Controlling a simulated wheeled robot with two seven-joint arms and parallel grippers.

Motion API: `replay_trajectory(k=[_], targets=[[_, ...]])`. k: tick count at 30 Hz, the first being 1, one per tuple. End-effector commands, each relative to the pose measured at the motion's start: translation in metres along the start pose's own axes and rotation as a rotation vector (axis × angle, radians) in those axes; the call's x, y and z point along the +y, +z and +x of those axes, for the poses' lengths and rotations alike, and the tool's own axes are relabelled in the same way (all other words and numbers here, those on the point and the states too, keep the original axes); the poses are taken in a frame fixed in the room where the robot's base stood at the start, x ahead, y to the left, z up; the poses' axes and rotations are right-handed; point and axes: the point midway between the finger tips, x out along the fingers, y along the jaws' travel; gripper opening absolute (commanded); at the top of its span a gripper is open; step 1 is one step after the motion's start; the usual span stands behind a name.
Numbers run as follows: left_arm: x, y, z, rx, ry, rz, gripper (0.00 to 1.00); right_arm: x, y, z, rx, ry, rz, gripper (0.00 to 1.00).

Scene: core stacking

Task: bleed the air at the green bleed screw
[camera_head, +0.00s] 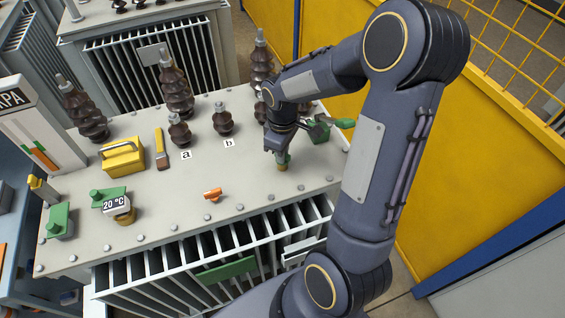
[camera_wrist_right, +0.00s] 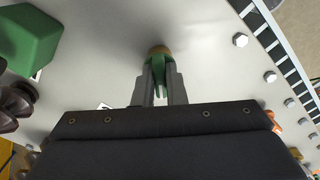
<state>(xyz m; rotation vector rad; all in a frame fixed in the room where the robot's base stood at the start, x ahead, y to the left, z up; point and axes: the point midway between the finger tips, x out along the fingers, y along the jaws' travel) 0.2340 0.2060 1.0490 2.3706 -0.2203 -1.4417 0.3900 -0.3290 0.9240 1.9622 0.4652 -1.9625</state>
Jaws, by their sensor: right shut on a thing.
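The green bleed screw (camera_head: 283,161) stands on a brass base on the grey transformer lid (camera_head: 240,185), near the lid's front right. My right gripper (camera_head: 278,150) reaches down from above and is shut on the screw. In the right wrist view the two fingers (camera_wrist_right: 158,85) flank the green screw (camera_wrist_right: 157,60), with its brass base (camera_wrist_right: 159,49) just beyond the tips. The fingers hide part of the screw. My left gripper is in neither view.
A green block with a lever (camera_head: 319,132) stands close behind the gripper. Brown ribbed insulators (camera_head: 177,90) line the back.

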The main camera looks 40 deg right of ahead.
Motion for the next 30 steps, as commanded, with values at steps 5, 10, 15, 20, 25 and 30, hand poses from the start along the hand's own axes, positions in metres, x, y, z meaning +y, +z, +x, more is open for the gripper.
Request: replay_trajectory(k=[5, 10, 15, 20, 25, 30], targets=[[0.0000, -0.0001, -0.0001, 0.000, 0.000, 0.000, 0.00, 0.0005, -0.0004, -0.0006, 0.002, 0.002, 0.001, 0.00], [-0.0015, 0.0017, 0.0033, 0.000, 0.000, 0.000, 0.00, 0.0002, -0.0009, 0.0004, 0.002, 0.002, 0.142, 0.00], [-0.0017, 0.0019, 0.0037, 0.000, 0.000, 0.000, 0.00, 0.0004, -0.0003, -0.0003, 0.001, 0.001, 0.249, 0.00], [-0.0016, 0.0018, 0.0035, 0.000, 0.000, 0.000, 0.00, 0.0003, -0.0003, -0.0004, 0.001, 0.001, 0.247, 0.00], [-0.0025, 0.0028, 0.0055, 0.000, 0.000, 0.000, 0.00, 0.0001, -0.0007, 0.0001, 0.002, 0.001, 0.364, 0.00], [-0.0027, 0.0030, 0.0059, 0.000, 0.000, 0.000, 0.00, 0.0002, -0.0004, -0.0003, 0.001, 0.001, 0.490, 0.00]])
